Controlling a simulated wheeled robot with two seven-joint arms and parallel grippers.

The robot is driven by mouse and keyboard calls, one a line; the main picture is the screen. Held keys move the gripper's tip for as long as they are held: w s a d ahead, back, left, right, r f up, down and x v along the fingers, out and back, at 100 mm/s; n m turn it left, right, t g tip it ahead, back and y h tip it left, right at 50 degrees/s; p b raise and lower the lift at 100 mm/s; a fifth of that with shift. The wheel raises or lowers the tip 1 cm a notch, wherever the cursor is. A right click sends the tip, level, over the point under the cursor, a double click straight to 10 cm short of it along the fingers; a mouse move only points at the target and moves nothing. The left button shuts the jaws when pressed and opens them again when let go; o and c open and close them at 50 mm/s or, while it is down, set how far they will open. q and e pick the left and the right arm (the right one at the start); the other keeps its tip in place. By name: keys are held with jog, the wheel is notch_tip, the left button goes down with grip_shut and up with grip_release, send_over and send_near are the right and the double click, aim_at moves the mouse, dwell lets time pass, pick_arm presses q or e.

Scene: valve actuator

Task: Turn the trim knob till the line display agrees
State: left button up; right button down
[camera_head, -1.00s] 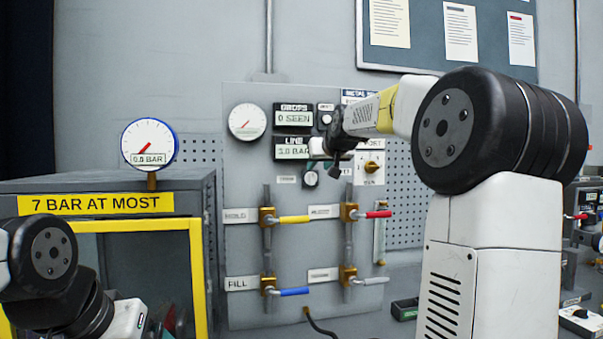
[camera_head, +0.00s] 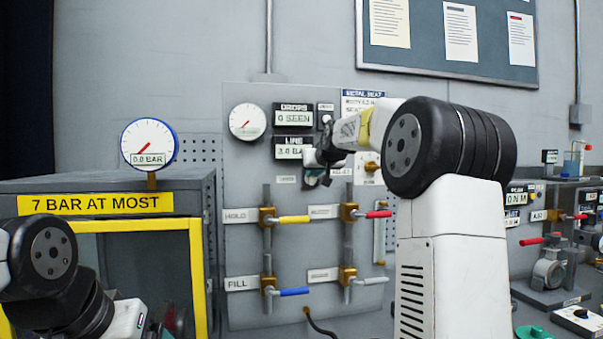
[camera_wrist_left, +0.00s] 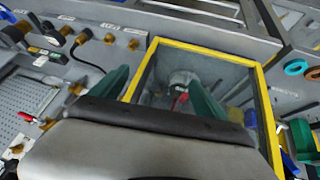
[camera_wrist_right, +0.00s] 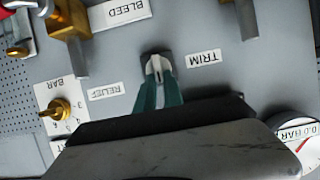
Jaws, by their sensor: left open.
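The trim knob (camera_wrist_right: 156,66) is a small pale knob on a dark base, beside the TRIM label (camera_wrist_right: 203,58) in the right wrist view. My right gripper (camera_wrist_right: 158,83) has its green fingers close together, one on each side of the knob, apparently shut on it. In the head view my right gripper (camera_head: 318,171) is at the panel just below the line display (camera_head: 293,148), largely covering the knob. The display appears to read 3.0 BAR; its right edge is partly covered. My left gripper (camera_wrist_left: 158,92) is open and empty, over the yellow-framed cabinet.
A round gauge (camera_head: 150,143) reading 0.0 BAR stands on the yellow-framed cabinet (camera_head: 110,225). The drops display (camera_head: 293,117) reads 0 SEEN. Below the knob are yellow (camera_head: 294,219), red (camera_head: 378,214) and blue (camera_head: 293,291) valve levers. The relief knob (camera_wrist_right: 61,110) is close by.

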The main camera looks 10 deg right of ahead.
dwell(0.3)
jog(key=shift+d+f+m+t+y, duration=0.2)
jog(key=shift+d+m+y, duration=0.15)
jog(key=shift+m+y, duration=0.75)
jog(key=shift+d+f+m+t+y, duration=0.25)
jog(key=shift+m+y, duration=0.4)
jog(key=shift+m, duration=1)
jog(key=shift+d+f+m+t+y, duration=0.15)
jog(key=shift+d+m+y, duration=0.3)
jog(key=shift+m+y, duration=0.65)
jog(key=shift+f+m, duration=0.1)
jog(key=shift+m, duration=0.25)
jog(key=c, duration=1.5)
grip_release()
jog(key=shift+o, duration=0.2)
